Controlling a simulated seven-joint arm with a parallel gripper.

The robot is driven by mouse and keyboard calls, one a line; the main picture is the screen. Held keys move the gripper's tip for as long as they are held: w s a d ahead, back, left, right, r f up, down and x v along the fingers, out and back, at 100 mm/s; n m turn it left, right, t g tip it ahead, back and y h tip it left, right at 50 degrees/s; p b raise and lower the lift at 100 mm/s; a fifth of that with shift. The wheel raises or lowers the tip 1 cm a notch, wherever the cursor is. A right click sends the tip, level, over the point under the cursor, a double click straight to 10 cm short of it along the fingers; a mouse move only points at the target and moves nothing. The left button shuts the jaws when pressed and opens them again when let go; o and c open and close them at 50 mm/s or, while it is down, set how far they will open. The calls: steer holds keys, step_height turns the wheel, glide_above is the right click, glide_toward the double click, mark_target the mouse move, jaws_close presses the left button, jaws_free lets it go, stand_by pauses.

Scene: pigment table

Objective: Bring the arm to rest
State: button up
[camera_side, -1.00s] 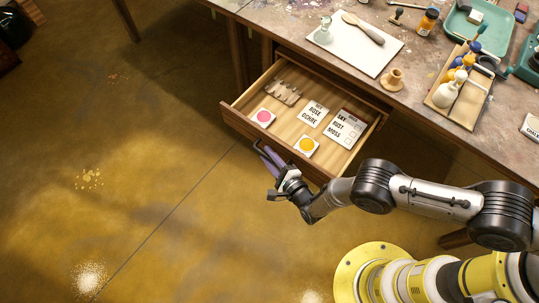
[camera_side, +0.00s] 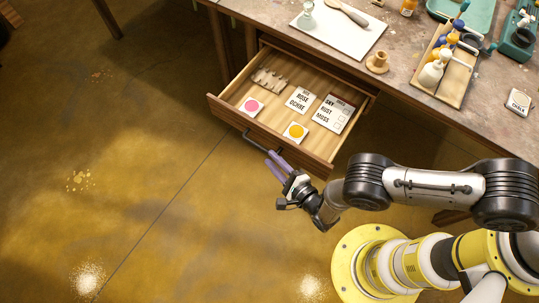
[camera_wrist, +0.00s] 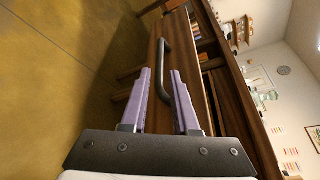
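My gripper (camera_side: 276,163) is in front of the open drawer (camera_side: 315,160), just below and right of its handle in the side view. The fingers look clear of the handle.
The worktable (camera_side: 400,60) above carries a white board (camera_side: 338,35), a small tan pot (camera_side: 377,62), a wooden tray (camera_side: 443,82) with bottles and a chalk box (camera_side: 518,101). Open floor (camera_side: 150,200) lies left of my gripper.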

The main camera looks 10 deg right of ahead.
steer(key=shift+w, duration=0.1)
stand_by(0.4)
